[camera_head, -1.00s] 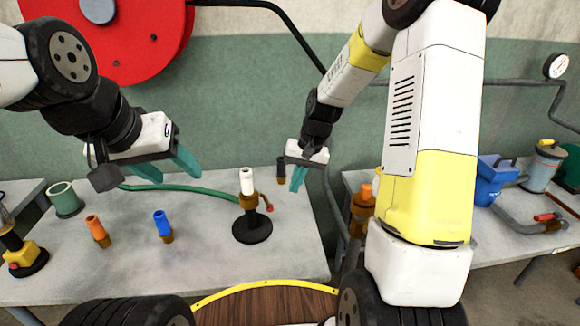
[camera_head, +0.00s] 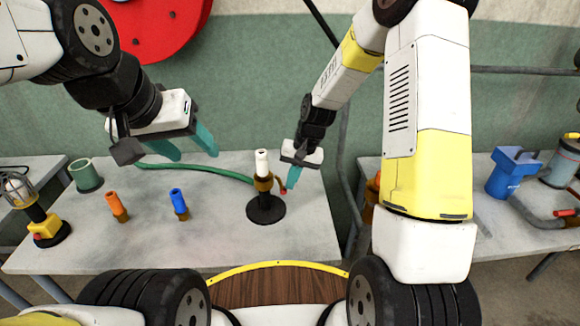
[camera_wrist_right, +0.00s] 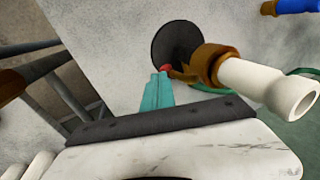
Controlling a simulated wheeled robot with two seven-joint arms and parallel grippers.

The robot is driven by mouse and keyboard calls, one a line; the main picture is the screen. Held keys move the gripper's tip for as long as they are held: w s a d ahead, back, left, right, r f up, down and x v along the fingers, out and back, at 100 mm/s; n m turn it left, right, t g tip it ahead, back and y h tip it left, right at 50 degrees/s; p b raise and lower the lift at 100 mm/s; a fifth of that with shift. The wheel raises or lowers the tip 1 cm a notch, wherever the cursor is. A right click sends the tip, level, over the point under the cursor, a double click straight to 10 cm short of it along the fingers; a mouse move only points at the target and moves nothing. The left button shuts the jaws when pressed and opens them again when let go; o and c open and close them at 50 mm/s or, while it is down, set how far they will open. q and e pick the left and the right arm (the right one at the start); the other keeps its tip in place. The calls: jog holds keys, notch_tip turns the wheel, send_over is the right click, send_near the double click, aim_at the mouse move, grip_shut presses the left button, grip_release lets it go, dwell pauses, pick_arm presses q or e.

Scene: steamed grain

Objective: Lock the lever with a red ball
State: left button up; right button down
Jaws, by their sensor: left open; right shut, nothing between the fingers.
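The lever's red ball (camera_head: 283,190) is at the right side of a brown fitting on a black round-based stand (camera_head: 266,211). A white tube (camera_head: 261,162) stands upright in the fitting. My right gripper (camera_head: 290,186) is shut and empty, with its tips right beside the ball. In the right wrist view the closed teal fingers (camera_wrist_right: 158,82) point at the red ball (camera_wrist_right: 165,70), which they partly hide; I cannot tell whether they touch it. My left gripper (camera_head: 192,152) is open and empty above the left part of the table.
An orange-topped piece (camera_head: 116,206) and a blue-topped piece (camera_head: 179,203) stand on the table (camera_head: 130,248) left of the stand. A green cup (camera_head: 86,175), a yellow-and-black lamp (camera_head: 46,226) and a green hose (camera_head: 200,170) are further left and behind. A blue container (camera_head: 510,172) stands on the right table.

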jog(key=shift+a+f, duration=0.55)
jog(key=shift+r, duration=0.1)
